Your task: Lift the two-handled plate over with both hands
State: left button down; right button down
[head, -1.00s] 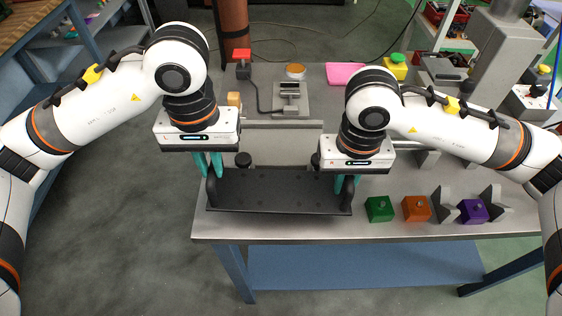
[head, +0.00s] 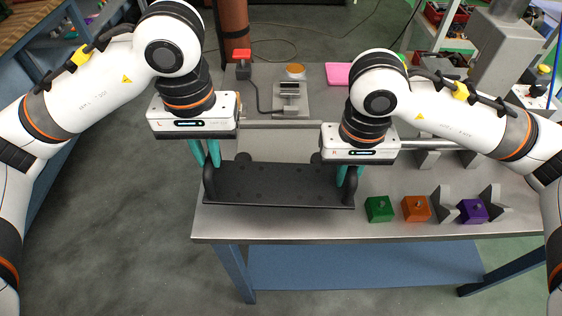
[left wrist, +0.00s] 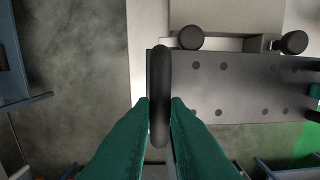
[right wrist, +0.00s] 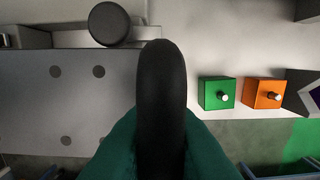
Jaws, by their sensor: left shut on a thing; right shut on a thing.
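The two-handled plate (head: 280,185) is a dark, flat rectangle with a row of holes and an upright black handle at each end. My left gripper (head: 208,163) is shut on the left handle (left wrist: 160,85); its teal fingers stand on both sides of it. My right gripper (head: 348,176) is shut on the right handle (right wrist: 162,100). The plate appears held a little above the front left of the bench, roughly level. It also shows in the left wrist view (left wrist: 240,85) and the right wrist view (right wrist: 80,95). Its exact clearance is hard to tell.
Black round knobs (left wrist: 190,37) stand just behind the plate. Green (head: 379,209), orange (head: 416,208) and purple (head: 472,211) blocks sit to its right, with grey angled brackets. A long metal bar (head: 280,124) lies behind. The bench's front edge (head: 300,240) is close to the plate.

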pick_arm(q)
jog(key=shift+w+r, duration=0.15)
jog(key=shift+r, duration=0.1)
pick_arm(e)
jog(key=shift+r, duration=0.2)
pick_arm(q)
jog(key=shift+r, duration=0.45)
pick_arm(e)
jog(key=shift+r, duration=0.45)
